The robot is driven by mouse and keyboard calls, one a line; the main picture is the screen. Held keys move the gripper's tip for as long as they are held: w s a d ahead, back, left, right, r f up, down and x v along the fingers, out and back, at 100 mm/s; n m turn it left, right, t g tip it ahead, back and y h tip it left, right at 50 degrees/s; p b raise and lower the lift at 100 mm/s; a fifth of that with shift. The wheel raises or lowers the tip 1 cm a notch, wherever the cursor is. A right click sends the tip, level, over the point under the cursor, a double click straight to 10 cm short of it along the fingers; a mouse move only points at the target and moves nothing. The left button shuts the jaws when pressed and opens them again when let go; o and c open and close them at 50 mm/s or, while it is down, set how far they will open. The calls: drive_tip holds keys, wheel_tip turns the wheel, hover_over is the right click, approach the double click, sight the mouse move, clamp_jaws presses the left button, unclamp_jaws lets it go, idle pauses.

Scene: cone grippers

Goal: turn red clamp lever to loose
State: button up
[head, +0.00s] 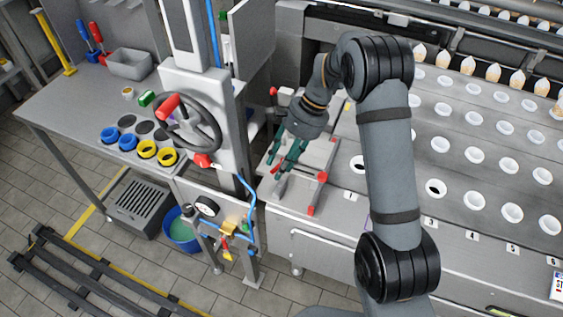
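My gripper (275,162), with dark teal fingers, points down and left over a grey metal fixture at the picture's middle. A small red knob (274,91) shows above my gripper. I cannot tell for sure which of these is the clamp lever, and no loose or tight marking is readable.
The fixture has red end blocks (322,177). A dark handwheel (190,122) with a red handle stands to the left. Rows of white cups (440,145) fill the machine bed on the right. A blue hose (245,190) hangs below the column.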

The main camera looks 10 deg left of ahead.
drive_tip(key=v, duration=1.2)
